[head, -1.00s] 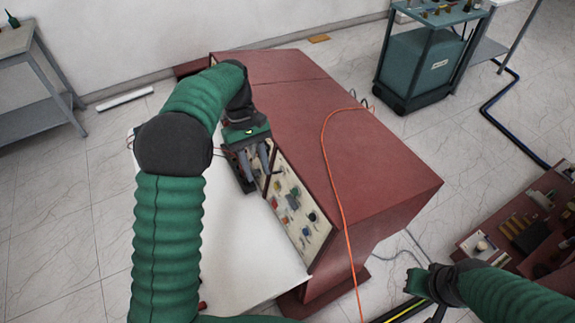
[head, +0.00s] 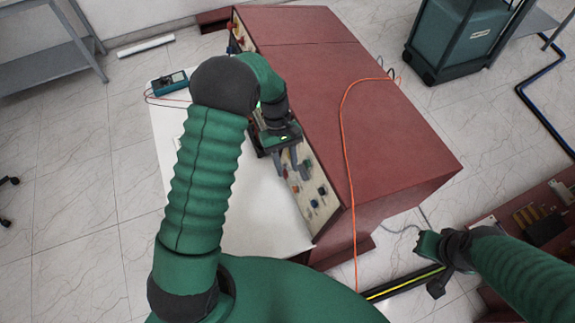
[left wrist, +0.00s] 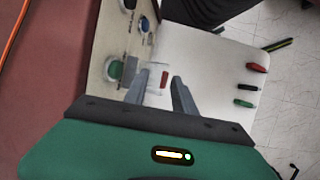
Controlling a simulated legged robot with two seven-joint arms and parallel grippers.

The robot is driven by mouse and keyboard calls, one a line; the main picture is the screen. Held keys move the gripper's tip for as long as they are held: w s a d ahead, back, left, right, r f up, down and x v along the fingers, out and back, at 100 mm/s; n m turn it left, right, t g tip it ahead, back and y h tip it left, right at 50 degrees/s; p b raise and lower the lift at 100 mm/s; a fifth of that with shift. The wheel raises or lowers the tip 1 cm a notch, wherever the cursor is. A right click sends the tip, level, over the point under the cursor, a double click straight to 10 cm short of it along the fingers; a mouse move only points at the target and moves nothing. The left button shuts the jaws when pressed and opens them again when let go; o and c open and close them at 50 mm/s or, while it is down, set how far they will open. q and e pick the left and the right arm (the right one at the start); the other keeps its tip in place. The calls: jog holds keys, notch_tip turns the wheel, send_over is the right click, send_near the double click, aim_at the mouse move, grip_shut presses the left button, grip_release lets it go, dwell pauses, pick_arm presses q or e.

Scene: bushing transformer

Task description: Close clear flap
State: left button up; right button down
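In the left wrist view a small see-through cover, which looks like the clear flap (left wrist: 154,88), stands at the control panel beside a red switch (left wrist: 164,79). I cannot tell how far it is tilted. My left gripper (left wrist: 158,92) has its two grey fingers apart, with the clear piece and red switch showing between them; contact is unclear. In the head view the left gripper (head: 285,168) is at the panel (head: 312,190), and the flap is too small to make out. My right gripper (head: 437,283) hangs at the lower right, away from the panel; its fingers are unclear.
The panel fronts a red console (head: 350,120). A white tabletop (head: 250,215) carries a teal meter (head: 170,83) with leads. An orange cable (head: 347,160) crosses the console.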

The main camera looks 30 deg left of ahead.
pick_arm(q)
jog(key=shift+s+f, duration=0.3)
jog(key=shift+s, duration=0.05)
jog(key=shift+s+a+f, duration=0.1)
jog(key=shift+s+a, duration=0.05)
jog(key=shift+a, duration=0.05)
jog(key=shift+a+f, duration=0.1)
jog(key=shift+a, duration=0.15)
jog(key=shift+w+d, duration=0.15)
jog(key=shift+w, duration=0.05)
jog(key=c, duration=0.4)
jog(key=shift+d, duration=0.2)
grip_shut()
jog(key=shift+s, duration=0.15)
pick_arm(e)
jog(key=shift+s+a+r, duration=0.25)
jog(key=shift+s+a, duration=0.1)
jog(key=shift+a, duration=0.05)
